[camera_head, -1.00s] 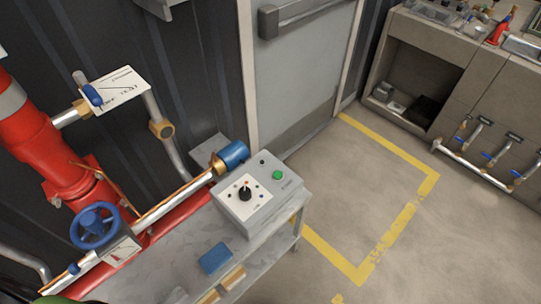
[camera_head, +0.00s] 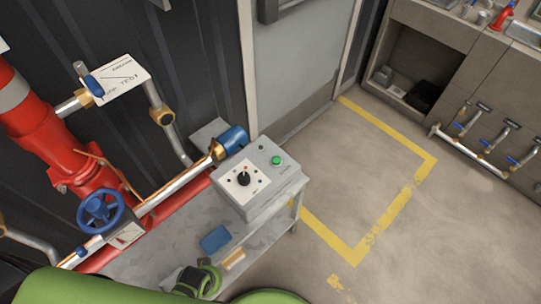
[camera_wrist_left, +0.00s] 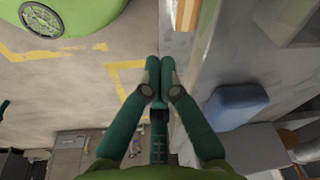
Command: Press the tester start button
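The tester is a grey box (camera_head: 238,205) on the bench in the head view. Its sloped top carries a green button (camera_head: 276,160), a smaller dark button (camera_head: 261,147) and a black knob (camera_head: 244,180) on a white plate. The labels are too small to read. My left arm comes in along the bottom left of the head view, its end low in front of the bench and well short of the box. In the left wrist view my left gripper (camera_wrist_left: 160,64) has its fingertips together with nothing visible between them. My right gripper is not in view.
A blue block (camera_head: 215,239) lies on the grey bench (camera_head: 160,262), and also shows in the left wrist view (camera_wrist_left: 236,105). Red pipework with a blue handwheel (camera_head: 98,220) stands at left. Open floor with yellow markings (camera_head: 395,225) lies to the right.

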